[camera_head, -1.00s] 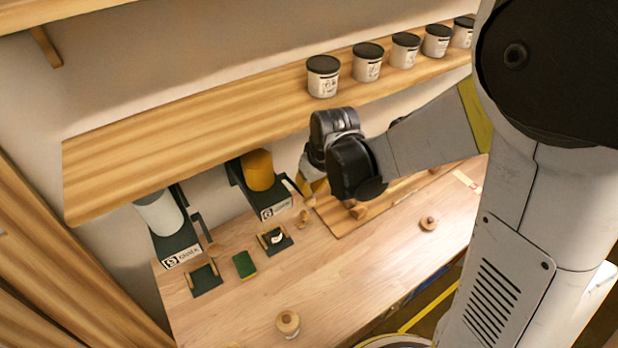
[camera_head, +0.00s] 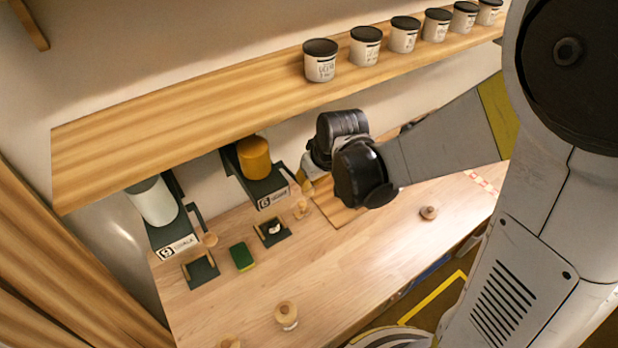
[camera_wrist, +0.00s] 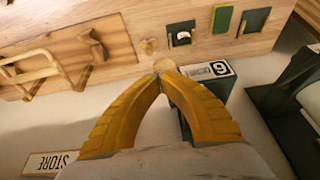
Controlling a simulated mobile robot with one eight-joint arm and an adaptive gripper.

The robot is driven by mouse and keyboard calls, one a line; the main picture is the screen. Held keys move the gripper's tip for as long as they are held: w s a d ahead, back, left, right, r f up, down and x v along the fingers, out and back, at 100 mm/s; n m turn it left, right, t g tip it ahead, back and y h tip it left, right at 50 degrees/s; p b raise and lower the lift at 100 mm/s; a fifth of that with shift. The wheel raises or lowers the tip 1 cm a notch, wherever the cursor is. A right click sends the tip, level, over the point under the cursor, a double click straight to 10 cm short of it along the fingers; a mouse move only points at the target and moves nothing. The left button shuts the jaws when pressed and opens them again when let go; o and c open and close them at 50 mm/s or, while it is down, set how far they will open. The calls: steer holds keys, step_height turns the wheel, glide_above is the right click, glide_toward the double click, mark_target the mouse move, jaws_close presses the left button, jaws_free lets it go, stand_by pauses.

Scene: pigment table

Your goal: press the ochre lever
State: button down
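The ochre dispenser has a yellow-orange cylinder (camera_head: 254,157) on a dark base under the shelf; its front label (camera_head: 272,199) also shows in the wrist view (camera_wrist: 219,69). My gripper (camera_head: 306,188) is just right of this lever, partly hidden behind my wrist. In the wrist view my yellow fingers (camera_wrist: 163,72) meet at their tips, with nothing seen between them. A pale wooden knob (camera_wrist: 150,46) shows just beyond the tips; I cannot tell whether they touch.
A chalk dispenser (camera_head: 153,202) stands to the left. A small dark tray (camera_head: 272,232) with white powder, an empty tray (camera_head: 202,270) and a green sponge (camera_head: 242,257) lie in front. The shelf (camera_head: 200,120) with several jars overhangs.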

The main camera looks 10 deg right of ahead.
steer(key=f+t+b, duration=0.1)
steer(key=b, duration=0.1)
steer(key=f+t+b, duration=0.1)
steer(key=f+b, duration=0.1)
steer(key=s+f+y+b, duration=0.1)
steer(key=b, duration=0.2)
steer(key=shift+d+f+t, duration=0.25)
steer(key=shift+f+t, duration=0.1)
steer(key=shift+t, duration=0.05)
steer(key=shift+f+b, duration=1.05)
steer(key=shift+b, duration=0.2)
